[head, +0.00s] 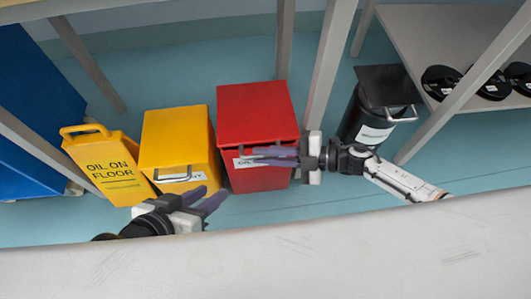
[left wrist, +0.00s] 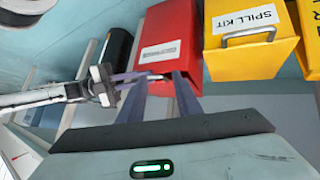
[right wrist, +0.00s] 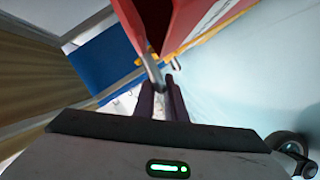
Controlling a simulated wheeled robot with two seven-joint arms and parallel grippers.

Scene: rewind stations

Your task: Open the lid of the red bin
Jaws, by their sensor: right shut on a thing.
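The red bin (head: 257,172) stands on the floor, with its red lid (head: 256,112) on top and a white label on its front. In the right wrist view a dark gap (right wrist: 154,30) shows between red parts of the bin; I cannot tell how far the lid is raised. My right gripper (head: 250,156) is at the upper front of the bin, shut on the lid's grey handle (right wrist: 152,72). The handle is mostly hidden in the head view. My left gripper (head: 217,197) is open and empty, low in front of the yellow and red bins. Its fingers (left wrist: 158,95) are apart.
A yellow spill kit bin (head: 178,140) stands left of the red bin, with a yellow floor sign (head: 108,165) beyond it. A black bin (head: 362,122) stands to the right. Bench legs (head: 328,65) rise close behind. A shelf (head: 420,40) holds black reels.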

